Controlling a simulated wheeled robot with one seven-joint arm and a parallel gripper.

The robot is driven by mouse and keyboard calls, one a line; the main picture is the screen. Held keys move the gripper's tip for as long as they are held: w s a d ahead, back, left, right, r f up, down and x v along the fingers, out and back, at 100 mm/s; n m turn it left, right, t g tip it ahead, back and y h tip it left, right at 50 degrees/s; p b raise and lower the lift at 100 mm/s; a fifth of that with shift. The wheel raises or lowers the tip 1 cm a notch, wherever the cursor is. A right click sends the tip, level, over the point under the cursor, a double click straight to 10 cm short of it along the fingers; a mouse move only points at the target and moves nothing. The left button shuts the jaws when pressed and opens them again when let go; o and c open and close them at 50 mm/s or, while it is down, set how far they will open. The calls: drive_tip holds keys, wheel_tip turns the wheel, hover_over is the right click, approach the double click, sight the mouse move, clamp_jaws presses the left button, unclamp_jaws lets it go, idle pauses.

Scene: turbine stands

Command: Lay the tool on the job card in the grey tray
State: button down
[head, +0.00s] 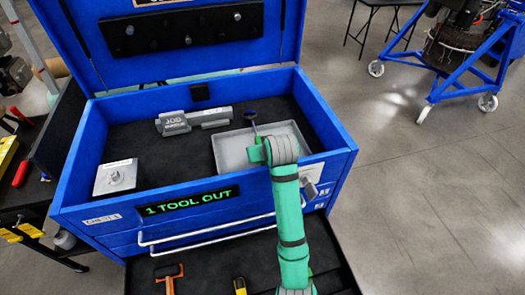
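The shallow grey tray (229,155) lies in the right part of the blue chest's open top. A grey piece lettered "JOB" (174,123) stands behind and left of it; its smaller print is unreadable. A small tool with a dark round head (250,115) and thin stalk shows above the tray. The stalk's lower end meets the outline of my green arm, so I cannot tell whether it is held or rests there. My arm reaches up over the tray's right part and hides it. My gripper's fingertips are hidden, so its opening does not show.
A white block with a knob (116,178) sits at the chest's left. The raised lid (190,35) stands behind. A display (190,202) reads "1 TOOL OUT". An open drawer below holds an orange-and-black tool (169,277) and a yellow one (240,286).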

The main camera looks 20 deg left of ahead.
drive_tip(key=shift+s+a+f+g, duration=0.1)
drive_tip(key=shift+s+f+g, duration=0.1)
drive_tip(key=shift+f, duration=0.4)
drive_tip(key=shift+s+a+f+g, duration=0.1)
drive_tip(key=shift+s+f, duration=0.05)
drive_tip(key=shift+f, duration=0.4)
drive_tip(key=c, duration=1.5)
unclamp_jaws()
drive_tip(key=shift+c, duration=1.2)
drive_tip(key=shift+s+d+r, duration=0.25)
drive_tip(key=shift+d+r, duration=0.1)
drive_tip(key=shift+r, duration=0.1)
drive_tip(key=o, duration=0.4)
drive_tip(key=shift+s+d+r, duration=0.15)
drive_tip(key=shift+d+r, duration=0.05)
drive_tip(key=shift+r, duration=0.2)
drive_tip(key=shift+o, duration=0.2)
drive_tip(key=shift+d+r, duration=0.1)
drive_tip(key=shift+r, duration=0.2)
drive_tip(key=shift+s+v, duration=0.2)
drive_tip(key=shift+v, duration=2.1)
drive_tip(key=shift+f, duration=0.15)
